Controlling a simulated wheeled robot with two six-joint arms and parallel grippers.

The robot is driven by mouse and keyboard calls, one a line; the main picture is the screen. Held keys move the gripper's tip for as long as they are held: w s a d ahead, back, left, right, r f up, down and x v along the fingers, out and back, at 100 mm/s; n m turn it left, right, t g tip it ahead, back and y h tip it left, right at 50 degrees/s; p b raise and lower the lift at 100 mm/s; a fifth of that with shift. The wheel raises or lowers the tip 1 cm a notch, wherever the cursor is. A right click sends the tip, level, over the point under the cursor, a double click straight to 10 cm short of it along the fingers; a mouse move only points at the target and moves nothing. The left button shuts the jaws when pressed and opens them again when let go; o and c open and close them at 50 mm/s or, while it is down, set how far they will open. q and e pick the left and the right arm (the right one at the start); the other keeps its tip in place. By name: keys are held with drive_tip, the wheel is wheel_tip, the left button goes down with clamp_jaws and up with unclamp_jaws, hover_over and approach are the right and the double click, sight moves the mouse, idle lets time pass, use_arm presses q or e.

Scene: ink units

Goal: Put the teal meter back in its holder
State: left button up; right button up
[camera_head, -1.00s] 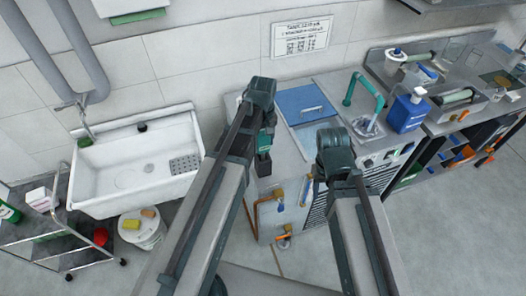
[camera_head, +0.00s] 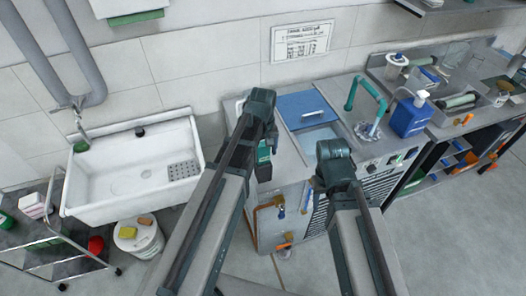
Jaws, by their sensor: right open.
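A small teal device with a pale patch, which looks like the teal meter (camera_head: 263,152), shows at the left front of the grey bench unit. A dark box-like holder (camera_head: 264,173) is directly below it. The meter's lower end appears to meet or enter the holder; I cannot tell how deep. My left gripper (camera_head: 276,146) is beside and above the meter, and its wrist hides part of the area. Whether its fingers touch the meter is unclear. My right gripper (camera_head: 318,187) is open and empty at the bench's front, right of the holder.
A blue lid (camera_head: 302,104) with a handle lies on the bench top behind the grippers. A teal tap (camera_head: 366,92) and a blue bottle (camera_head: 410,115) stand further right. A white sink (camera_head: 95,190) is at left. Orange-handled valves (camera_head: 280,207) stick out of the bench front.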

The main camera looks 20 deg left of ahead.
use_arm(q)
drive_tip(key=shift+r, duration=0.1)
wheel_tip(320, 180, up, 12)
drive_tip(key=p, duration=1.2)
drive_tip(key=shift+r, duration=0.1)
drive_tip(key=s+d+m+y, duration=0.1)
drive_tip(key=s+d+m, duration=0.9)
drive_tip(key=s, duration=0.4)
drive_tip(key=shift+s+d, duration=0.15)
drive_tip(key=shift+d, duration=0.1)
wheel_tip(320, 180, down, 12)
drive_tip(key=b, duration=1.2)
drive_tip(key=shift+f+m, duration=0.25)
drive_tip(key=shift+m, duration=0.05)
